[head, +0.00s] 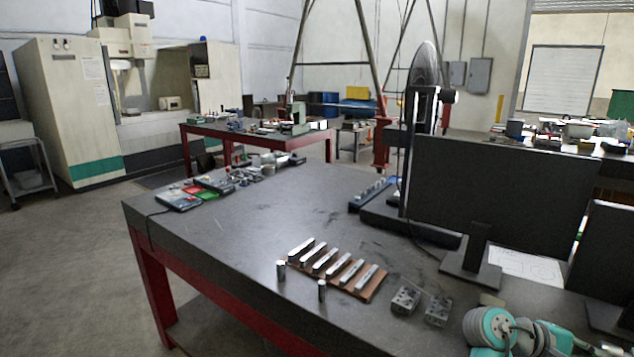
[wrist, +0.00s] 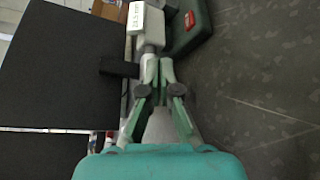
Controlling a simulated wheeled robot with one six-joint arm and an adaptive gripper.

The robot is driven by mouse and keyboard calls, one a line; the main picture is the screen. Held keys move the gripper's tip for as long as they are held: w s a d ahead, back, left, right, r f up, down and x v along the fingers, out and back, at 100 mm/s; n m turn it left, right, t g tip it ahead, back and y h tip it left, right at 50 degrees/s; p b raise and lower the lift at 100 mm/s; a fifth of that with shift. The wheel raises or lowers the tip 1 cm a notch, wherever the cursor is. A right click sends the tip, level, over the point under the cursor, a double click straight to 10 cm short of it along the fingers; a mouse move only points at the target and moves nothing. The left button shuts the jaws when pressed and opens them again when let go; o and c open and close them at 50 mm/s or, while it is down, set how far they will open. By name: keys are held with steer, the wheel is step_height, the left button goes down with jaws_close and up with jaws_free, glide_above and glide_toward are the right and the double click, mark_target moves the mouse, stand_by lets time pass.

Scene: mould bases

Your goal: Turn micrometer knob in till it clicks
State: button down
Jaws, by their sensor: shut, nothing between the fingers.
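In the wrist view, my gripper (wrist: 158,72) has green fingers with dark joints, and its tips are together with nothing seen between them. Just beyond the tips is a pale grey part (wrist: 150,40) with a white label, which may be the micrometer; the label is too small to read surely. Its narrow end lies close to the fingertips; I cannot tell whether they touch. I cannot make out the knob for certain. In the head view, neither the micrometer nor my fingertips can be made out; my teal arm links show at the bottom right.
A green case (wrist: 190,22) with a red label lies beyond the fingers, right of the pale part. In the head view, a dark monitor (head: 495,195) stands on the table (head: 215,235). A wooden board (head: 368,293) bears several metal bars; two drilled blocks (head: 404,300) (head: 438,311) lie beside it.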

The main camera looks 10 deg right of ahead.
steer(key=shift+w+a, duration=1.9)
steer(key=shift+w, duration=0.3)
steer(key=shift+w+d+r, duration=0.2)
steer(key=shift+w+r, duration=0.25)
steer(key=shift+r, duration=0.05)
steer(key=shift+w+d+r, duration=0.2)
steer(key=shift+w+r, duration=0.2)
steer(key=shift+r, duration=0.1)
steer(key=shift+s+d, duration=1.1)
steer(key=shift+s, duration=0.2)
steer(key=shift+s+d, duration=1.1)
steer(key=shift+s, duration=0.2)
steer(key=shift+f, duration=0.15)
steer(key=shift+s+a+f, duration=0.15)
steer(key=shift+a+f, duration=0.05)
steer(key=shift+f, duration=0.25)
steer(key=shift+s+a+f, duration=0.15)
steer(key=shift+f, duration=0.3)
steer(key=shift+a, duration=0.1)
steer(key=shift+s+a+r, duration=0.15)
steer(key=shift+s+a, duration=0.05)
steer(key=shift+w+a, duration=1.95)
steer(key=shift+w, duration=0.3)
